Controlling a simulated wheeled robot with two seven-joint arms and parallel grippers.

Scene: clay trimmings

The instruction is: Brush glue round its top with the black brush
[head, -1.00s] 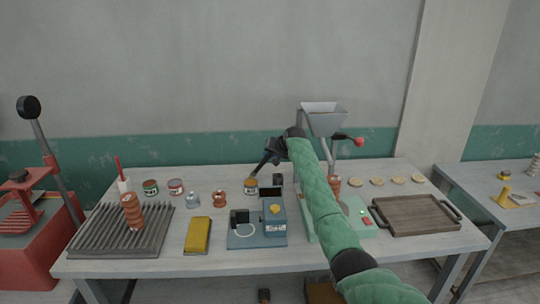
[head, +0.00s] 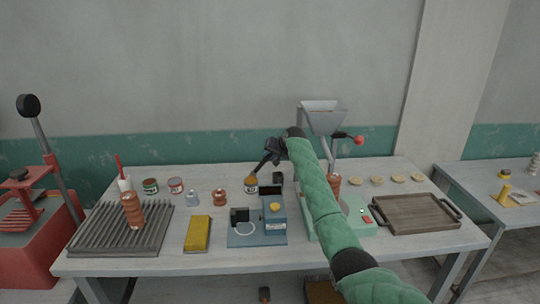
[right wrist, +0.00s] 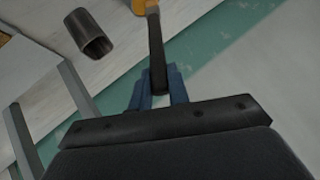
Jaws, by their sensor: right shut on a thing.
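My right gripper (head: 270,150) is above the back middle of the table. It is shut on the black brush (head: 262,163), which slants down to the left; its tip is at the mouth of the amber jar (head: 251,187), and I cannot tell how deep it sits. In the right wrist view the brush's dark handle (right wrist: 156,45) stands between the blue fingers (right wrist: 157,92), with part of the amber jar (right wrist: 143,5) at the top edge. Copper-coloured ribbed pieces stand on the grey ridged rack (head: 98,243) and beside the hopper machine. My left gripper is out of view.
A dark open cup (head: 278,179) is right of the jar. A blue device (head: 272,222) and yellow block (head: 198,233) lie in front. A small copper piece (head: 219,198), bottle and tins are left. The hopper machine (head: 323,118) and wooden tray (head: 418,212) are right.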

